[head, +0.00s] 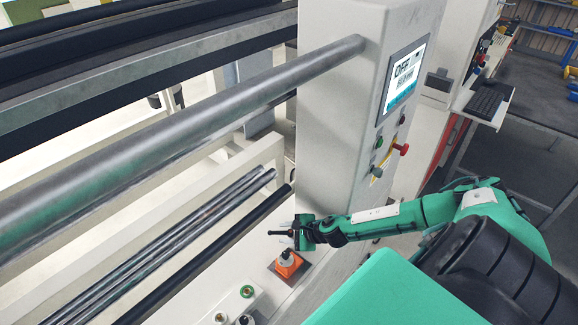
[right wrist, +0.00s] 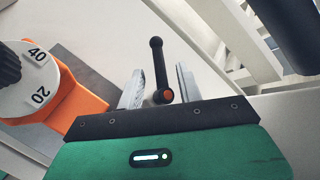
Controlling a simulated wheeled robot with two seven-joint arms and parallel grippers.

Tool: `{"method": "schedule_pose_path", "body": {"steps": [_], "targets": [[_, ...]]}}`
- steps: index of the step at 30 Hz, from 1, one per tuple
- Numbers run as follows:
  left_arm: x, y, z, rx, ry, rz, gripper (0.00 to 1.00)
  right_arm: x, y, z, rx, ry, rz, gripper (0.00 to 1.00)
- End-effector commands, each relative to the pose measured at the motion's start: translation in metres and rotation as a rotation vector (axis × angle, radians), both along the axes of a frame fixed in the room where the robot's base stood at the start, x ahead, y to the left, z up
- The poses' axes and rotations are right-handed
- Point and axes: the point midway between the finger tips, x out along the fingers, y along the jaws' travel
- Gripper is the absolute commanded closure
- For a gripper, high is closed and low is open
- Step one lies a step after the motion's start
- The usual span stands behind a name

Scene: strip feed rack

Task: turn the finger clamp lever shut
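The finger clamp lever is a thin black handle with a ball end and an orange-capped pivot. It shows in the right wrist view (right wrist: 158,65) and, small, in the head view (head: 279,232). My right gripper (head: 298,232) is at the lever beside the white machine column. In the right wrist view, its two grey fingers (right wrist: 160,84) stand apart on either side of the lever, with visible gaps. The lever points away from the palm. The clamp's base is hidden behind my gripper. My left gripper is out of view.
An orange unit (head: 288,264) with a numbered dial (right wrist: 30,80) stands close beside my right gripper. The white column (head: 335,130) carries an "OFF" screen (head: 404,80) and a red knob (head: 400,149). Metal rollers (head: 180,120) run to the left.

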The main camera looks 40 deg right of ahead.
Motion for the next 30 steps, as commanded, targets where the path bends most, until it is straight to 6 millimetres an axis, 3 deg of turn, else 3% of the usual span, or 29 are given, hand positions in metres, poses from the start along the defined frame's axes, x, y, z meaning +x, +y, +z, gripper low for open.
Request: {"method": "schedule_pose_path", "body": {"steps": [5,18,30], "targets": [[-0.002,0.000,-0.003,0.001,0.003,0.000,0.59,-0.008,-0.003,0.005,-0.002,0.000,0.001,0.64],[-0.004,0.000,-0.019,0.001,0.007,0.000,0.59,-0.056,-0.021,0.039,-0.004,0.002,0.001,0.64],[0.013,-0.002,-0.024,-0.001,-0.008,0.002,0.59,-0.085,-0.030,0.063,-0.003,0.003,0.003,0.64]]}}
